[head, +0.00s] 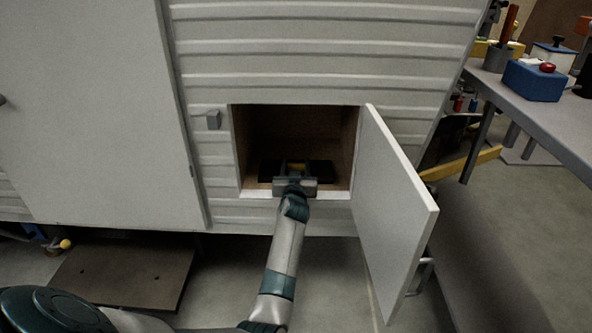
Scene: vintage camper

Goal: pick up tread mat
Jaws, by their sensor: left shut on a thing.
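I cannot tell whether the mat is lifted off the compartment floor. My right gripper is not in view.
The compartment door (400,215) stands open to the right of the opening. A dark step (122,274) sits low at the left, below the camper's large door (85,110). A grey workbench (545,115) with a blue box (535,82) stands at the right.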

